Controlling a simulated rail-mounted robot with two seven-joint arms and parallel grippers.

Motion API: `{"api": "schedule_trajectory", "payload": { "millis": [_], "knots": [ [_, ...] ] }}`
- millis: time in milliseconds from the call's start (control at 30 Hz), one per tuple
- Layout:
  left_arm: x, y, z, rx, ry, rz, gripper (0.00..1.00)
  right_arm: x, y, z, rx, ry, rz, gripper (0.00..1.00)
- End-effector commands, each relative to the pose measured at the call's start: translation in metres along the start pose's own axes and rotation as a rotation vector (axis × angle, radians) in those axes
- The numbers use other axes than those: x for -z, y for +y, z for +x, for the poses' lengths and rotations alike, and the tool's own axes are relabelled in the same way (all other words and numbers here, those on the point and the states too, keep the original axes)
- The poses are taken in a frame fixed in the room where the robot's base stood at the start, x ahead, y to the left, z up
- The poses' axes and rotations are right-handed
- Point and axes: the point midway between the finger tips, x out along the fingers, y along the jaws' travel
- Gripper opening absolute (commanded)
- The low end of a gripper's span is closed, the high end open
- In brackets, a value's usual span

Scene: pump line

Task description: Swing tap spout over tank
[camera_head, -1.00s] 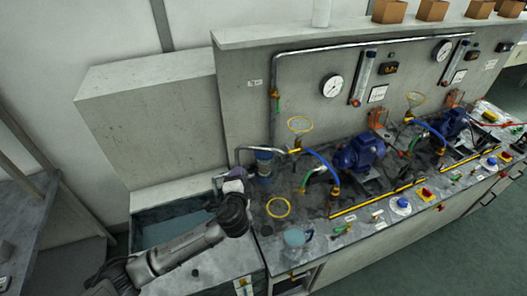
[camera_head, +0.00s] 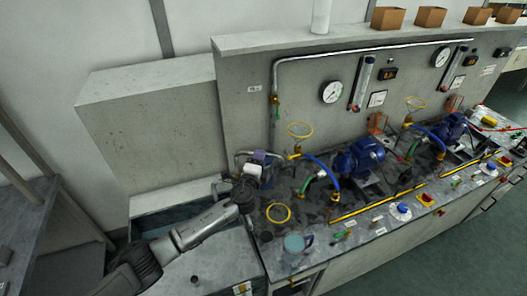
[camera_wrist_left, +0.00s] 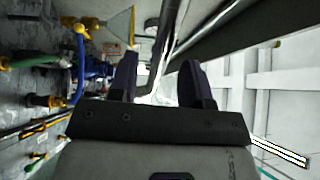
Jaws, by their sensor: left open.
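The tap spout (camera_head: 240,154) is a bent metal tube at the left end of the pump bench, in front of the panel. It is partly hidden by my left gripper (camera_head: 255,164). In the left wrist view a shiny metal tube (camera_wrist_left: 163,45) shows beyond and between the two dark fingers of my left gripper (camera_wrist_left: 160,72), which stand apart. I cannot tell whether they touch it. The tank (camera_head: 165,222) is a sunken basin left of the bench, partly covered by my left arm. My right gripper is out of view.
A yellow ring (camera_head: 278,213) and a glass jug (camera_head: 294,244) are on the bench, right of my left arm. A yellow funnel ring (camera_head: 300,130), a blue hose (camera_head: 322,165) and a blue pump (camera_head: 360,157) stand further right. The panel (camera_head: 240,110) rises behind.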

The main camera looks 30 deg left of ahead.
Motion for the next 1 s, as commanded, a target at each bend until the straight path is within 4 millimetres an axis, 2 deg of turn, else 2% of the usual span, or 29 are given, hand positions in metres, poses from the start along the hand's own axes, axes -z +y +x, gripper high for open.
{"api": "schedule_trajectory", "payload": {
  "millis": [100, 333, 833, 1000],
  "knots": [
    [0.000, 0.000, 0.018, 0.001, -0.001, 0.000, 0.44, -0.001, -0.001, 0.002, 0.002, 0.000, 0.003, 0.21],
    [0.000, 0.000, 0.038, 0.001, 0.000, -0.001, 0.44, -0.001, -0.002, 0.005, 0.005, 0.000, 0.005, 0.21],
    [0.000, 0.000, 0.046, -0.001, 0.000, -0.001, 0.44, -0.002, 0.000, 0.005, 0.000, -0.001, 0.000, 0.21],
    [0.000, 0.000, 0.046, -0.001, 0.000, -0.001, 0.29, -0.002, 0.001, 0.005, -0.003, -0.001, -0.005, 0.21]
  ]
}}
